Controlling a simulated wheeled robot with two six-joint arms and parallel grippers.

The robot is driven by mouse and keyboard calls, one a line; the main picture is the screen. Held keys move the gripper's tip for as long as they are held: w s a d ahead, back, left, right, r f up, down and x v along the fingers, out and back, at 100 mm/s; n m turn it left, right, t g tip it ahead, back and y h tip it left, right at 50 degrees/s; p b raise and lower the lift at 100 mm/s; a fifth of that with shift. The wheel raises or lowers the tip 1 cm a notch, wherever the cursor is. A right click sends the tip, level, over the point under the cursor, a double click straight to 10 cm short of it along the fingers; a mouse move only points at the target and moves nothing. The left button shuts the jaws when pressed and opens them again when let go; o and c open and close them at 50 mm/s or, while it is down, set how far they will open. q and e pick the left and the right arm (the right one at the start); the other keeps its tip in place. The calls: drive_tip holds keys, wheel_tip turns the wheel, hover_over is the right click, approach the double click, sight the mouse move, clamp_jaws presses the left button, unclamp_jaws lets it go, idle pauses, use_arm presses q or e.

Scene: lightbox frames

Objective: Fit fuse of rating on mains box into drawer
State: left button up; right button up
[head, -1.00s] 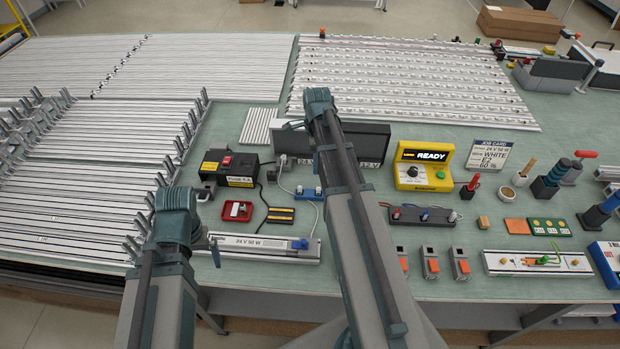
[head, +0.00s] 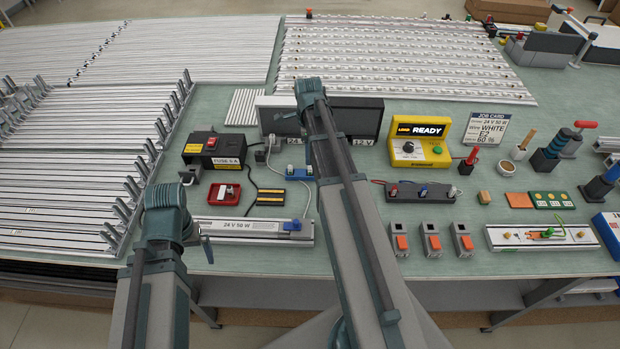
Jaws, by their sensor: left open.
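My left gripper (head: 206,246) is open, mostly hidden behind my left arm, near the driver's left end. My right gripper is hidden behind its arm.
A long driver (head: 240,226) marked 24 V 50 W lies in front of the tray. Cables run from the mains box towards a blue connector (head: 300,174). A yellow READY tester (head: 420,140) and job card (head: 488,127) stand right. Profiles fill the left.

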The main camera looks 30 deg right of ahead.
sight(310, 171)
use_arm(q)
drive_tip(key=shift+f, duration=0.45)
use_arm(e)
drive_tip(key=shift+f, duration=0.4)
drive_tip(key=f+b, duration=0.5)
drive_tip(key=shift+s+d+f, duration=0.1)
drive_tip(key=shift+d+f, duration=0.05)
drive_tip(key=shift+d, duration=0.05)
use_arm(q)
wheel_tip(310, 171, down, 5)
drive_tip(key=shift+f, duration=0.1)
use_arm(e)
clamp_jaws()
